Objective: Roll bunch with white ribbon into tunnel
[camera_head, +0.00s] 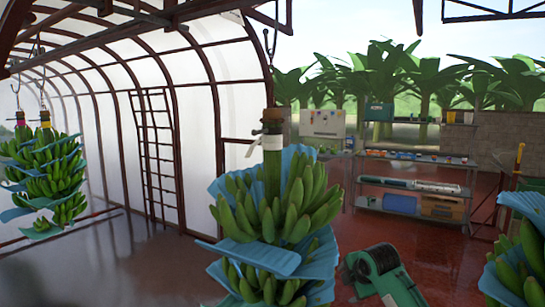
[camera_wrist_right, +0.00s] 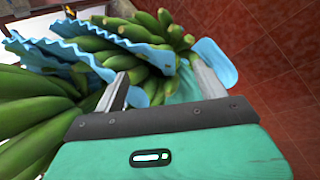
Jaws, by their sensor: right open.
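The bunch with white ribbon (camera_head: 290,215) hangs upright from a hook in the middle of the head view. Its green bananas sit between blue sheets, and the white ribbon (camera_head: 271,142) is tied around its stem. The tunnel (camera_head: 105,110), an arched frame with white translucent cover, stands to the left. My right gripper (camera_wrist_right: 162,84) is open in the wrist view, with bananas (camera_wrist_right: 150,55) and a blue sheet in front of and between its fingers; I cannot tell whether they touch. In the head view its green arm shows just right of the bunch. My left gripper is not in view.
Other bunches (camera_head: 45,165) with pink and yellow ribbons hang at the far left. Another bunch (camera_head: 525,255) is at the right edge. A metal shelf (camera_head: 408,180) stands behind. A ladder (camera_head: 155,150) stands at the tunnel wall.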

